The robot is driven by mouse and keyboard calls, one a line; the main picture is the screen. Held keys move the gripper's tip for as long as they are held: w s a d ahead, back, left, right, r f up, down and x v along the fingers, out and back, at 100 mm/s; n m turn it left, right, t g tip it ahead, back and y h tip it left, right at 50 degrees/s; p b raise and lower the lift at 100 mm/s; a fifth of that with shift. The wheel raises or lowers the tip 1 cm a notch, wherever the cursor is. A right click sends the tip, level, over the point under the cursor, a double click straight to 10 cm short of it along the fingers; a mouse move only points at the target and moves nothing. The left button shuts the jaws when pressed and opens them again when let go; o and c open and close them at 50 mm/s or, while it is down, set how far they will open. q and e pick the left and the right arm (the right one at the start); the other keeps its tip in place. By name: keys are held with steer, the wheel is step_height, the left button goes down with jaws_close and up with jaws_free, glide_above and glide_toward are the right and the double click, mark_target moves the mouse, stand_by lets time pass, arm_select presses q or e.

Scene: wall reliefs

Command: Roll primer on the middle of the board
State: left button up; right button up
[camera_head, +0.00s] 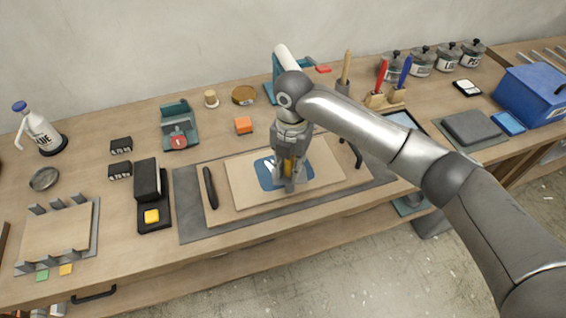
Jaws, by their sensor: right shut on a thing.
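The board (240,168) is a pale flat panel lying on a larger wooden base (228,214) over a dark grey mat (190,226). A blue patch (266,178) covers part of the board's middle, partly hidden by my gripper. My right gripper (289,182) points down over this patch. It is shut on a yellow-orange tool (289,166), mostly hidden between the fingers. I cannot tell its working end or whether it touches the board. My left gripper is not in view.
A black bar (210,188) lies left of the board. A black block stand (148,183) with a yellow cube is further left. Upright tools (405,72), several jars and a blue box (532,96) are at right.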

mark_target(283, 178)
steer(key=shift+w+a+f+n, duration=0.1)
steer(key=shift+a+n, duration=0.55)
steer(key=shift+n, duration=0.45)
steer(key=shift+a+f+n, duration=0.15)
steer(key=shift+f+n, duration=0.05)
steer(key=shift+n, duration=0.2)
step_height(283, 178, down, 4)
steer(key=b, duration=0.4)
steer(key=shift+f, duration=0.15)
steer(key=shift+f, duration=0.25)
